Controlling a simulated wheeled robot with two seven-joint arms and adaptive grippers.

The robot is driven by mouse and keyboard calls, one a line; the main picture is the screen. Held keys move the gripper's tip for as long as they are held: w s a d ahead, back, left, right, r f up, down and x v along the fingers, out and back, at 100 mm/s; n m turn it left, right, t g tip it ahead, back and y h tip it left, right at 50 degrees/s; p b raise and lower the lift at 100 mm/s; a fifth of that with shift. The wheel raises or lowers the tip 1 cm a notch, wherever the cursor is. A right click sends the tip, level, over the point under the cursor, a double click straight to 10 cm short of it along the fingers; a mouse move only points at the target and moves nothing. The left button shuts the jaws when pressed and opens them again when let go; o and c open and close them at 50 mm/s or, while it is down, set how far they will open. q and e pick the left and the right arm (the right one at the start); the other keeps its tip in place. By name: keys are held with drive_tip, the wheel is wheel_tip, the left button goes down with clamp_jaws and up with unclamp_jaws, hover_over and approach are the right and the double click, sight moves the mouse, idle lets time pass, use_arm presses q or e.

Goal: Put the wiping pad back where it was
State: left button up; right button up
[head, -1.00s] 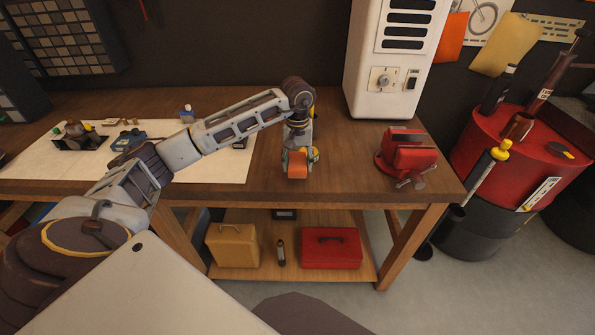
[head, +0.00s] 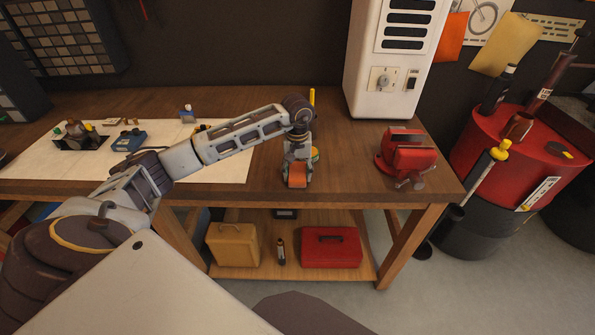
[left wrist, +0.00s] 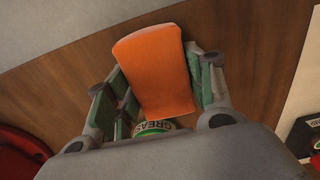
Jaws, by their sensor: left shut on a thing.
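The orange wiping pad (head: 297,175) is held low at the front part of the wooden workbench (head: 350,180). In the left wrist view the pad (left wrist: 155,70) sits between the green-lined fingers. My left gripper (head: 297,166) is shut on it and points down. Whether the pad touches the bench top, I cannot tell. A green and yellow grease tin (head: 315,154) stands close behind the gripper, mostly hidden; its lettered rim (left wrist: 155,127) shows in the left wrist view. My right gripper is in neither view.
A red vise (head: 408,155) sits at the bench's right end, and a white cabinet (head: 395,75) stands behind it. A pale mat (head: 215,170) with a blue device (head: 128,140) lies at left. Bare wood lies between the gripper and the vise.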

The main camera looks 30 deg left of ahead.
sight(298, 170)
use_arm(q)
drive_tip(key=shift+f, duration=0.15)
drive_tip(key=o, duration=1)
drive_tip(key=shift+c, duration=0.2)
drive_tip(key=shift+r, duration=0.2)
wheel_tip(298, 170, up, 12)
drive_tip(key=shift+b, duration=0.45)
drive_tip(key=shift+f, duration=0.1)
idle(0.6)
